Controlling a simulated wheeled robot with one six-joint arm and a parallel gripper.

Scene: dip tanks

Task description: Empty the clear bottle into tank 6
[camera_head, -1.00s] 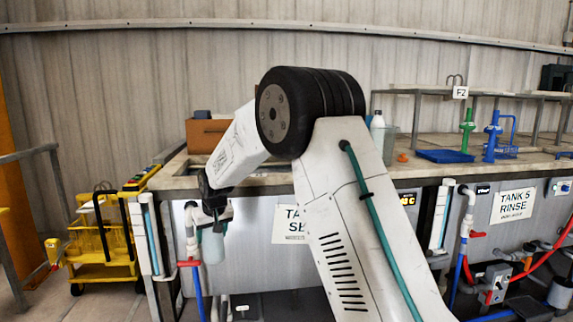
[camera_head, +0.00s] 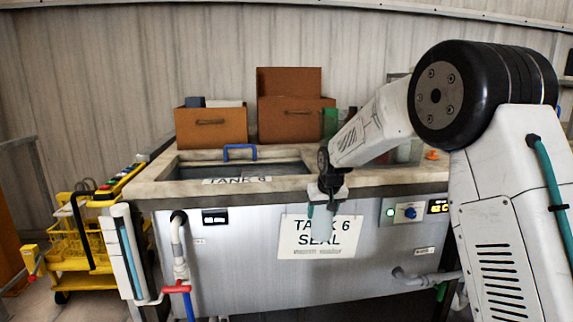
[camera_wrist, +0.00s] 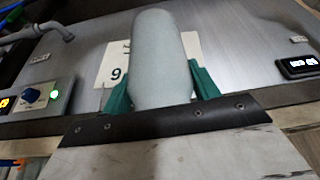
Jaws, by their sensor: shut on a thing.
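The clear bottle (camera_wrist: 160,60) looks pale grey and translucent in the wrist view. My gripper (camera_wrist: 160,85) is shut on it, with a green finger on each side. In the head view my gripper (camera_head: 324,205) hangs in front of the front wall of tank 6 (camera_head: 240,260), below the rim and by the sign (camera_head: 320,237) reading TANK 6 SEAL. The tank's open top, with dark liquid, lies behind and left of my gripper.
Two brown boxes (camera_head: 210,127) (camera_head: 295,118) stand behind the tank. A blue handle (camera_head: 240,152) sits at its back edge. A yellow cart (camera_head: 90,235) stands at left. Pipes with a red valve (camera_head: 176,288) run down the tank's front left. A control panel (camera_head: 410,211) is at right.

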